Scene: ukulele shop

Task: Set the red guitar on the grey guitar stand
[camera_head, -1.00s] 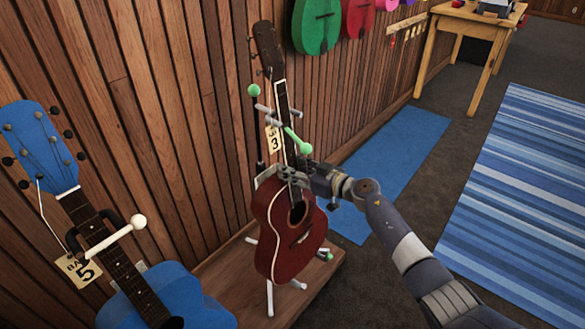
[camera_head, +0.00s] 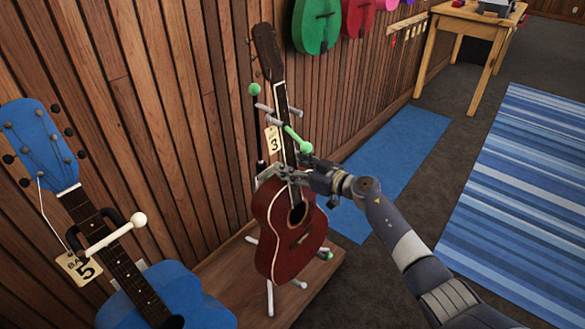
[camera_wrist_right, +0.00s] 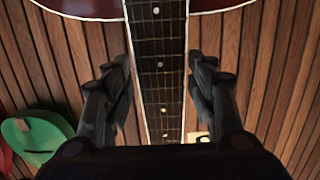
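The red guitar (camera_head: 278,255) stands nearly upright with its head up at the grey guitar stand (camera_head: 270,298), near the wooden wall. The stand has green-tipped arms and a tag reading 3. Its upper arms lie beside the neck, and its lower pegs show around the bottom of the body. Exact contact underneath is hidden. My right gripper (camera_head: 291,178) is at the neck just above the body. In the right wrist view its open fingers (camera_wrist_right: 160,70) straddle the neck (camera_wrist_right: 160,85), with gaps on both sides. My left gripper is out of view.
A blue guitar (camera_head: 165,290) stands at lower left with a tag reading 5. The stand is on a low wooden platform (camera_head: 325,275). Green and other coloured instruments (camera_head: 316,25) hang on the wall. A wooden table (camera_head: 470,22) stands far right. Blue mats lie on the floor.

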